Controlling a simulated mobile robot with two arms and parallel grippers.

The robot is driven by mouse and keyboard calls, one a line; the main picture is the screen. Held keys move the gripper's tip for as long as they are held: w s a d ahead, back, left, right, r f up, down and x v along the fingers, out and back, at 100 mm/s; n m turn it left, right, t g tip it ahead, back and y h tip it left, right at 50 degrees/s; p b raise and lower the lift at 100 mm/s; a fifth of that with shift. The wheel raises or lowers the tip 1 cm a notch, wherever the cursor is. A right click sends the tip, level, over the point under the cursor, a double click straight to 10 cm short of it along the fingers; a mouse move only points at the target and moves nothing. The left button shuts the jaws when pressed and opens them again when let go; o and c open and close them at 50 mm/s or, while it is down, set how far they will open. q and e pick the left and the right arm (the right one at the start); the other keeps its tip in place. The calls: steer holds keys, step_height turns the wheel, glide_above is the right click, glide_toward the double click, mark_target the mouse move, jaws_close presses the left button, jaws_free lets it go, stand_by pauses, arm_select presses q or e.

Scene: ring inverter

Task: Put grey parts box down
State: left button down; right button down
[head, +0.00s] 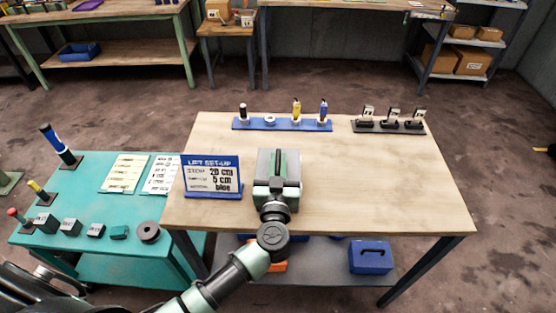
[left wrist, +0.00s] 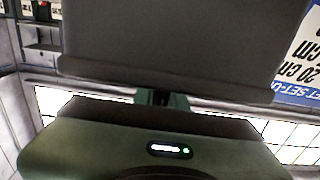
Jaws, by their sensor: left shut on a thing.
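The grey parts box (head: 265,163) is over the middle of the wooden table, to the right of the blue set-up sign. My left gripper (head: 279,168) is shut on it and partly covers it from above. In the left wrist view the box (left wrist: 185,42) fills the upper part as a dark grey wall with a rim, and the gripper (left wrist: 158,97) meets it at that rim. I cannot tell whether the box's bottom touches the table. The box's contents do not show. My right gripper is not in view.
The wooden table (head: 370,190) is bare to the right and in front. The blue sign (head: 212,177) stands close on the left. A blue rack (head: 282,125) and a dark rack (head: 388,127) line the back edge. A teal table (head: 90,195) with small parts adjoins on the left.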

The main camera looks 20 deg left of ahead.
arm_select(q)
steer(key=c, duration=1.8)
jaws_free()
steer(key=shift+f, duration=0.1)
steer(key=o, duration=0.3)
steer(key=shift+o, duration=0.2)
steer(key=shift+r, duration=0.2)
steer(key=b+v, duration=0.1)
steer(key=v, duration=1.1)
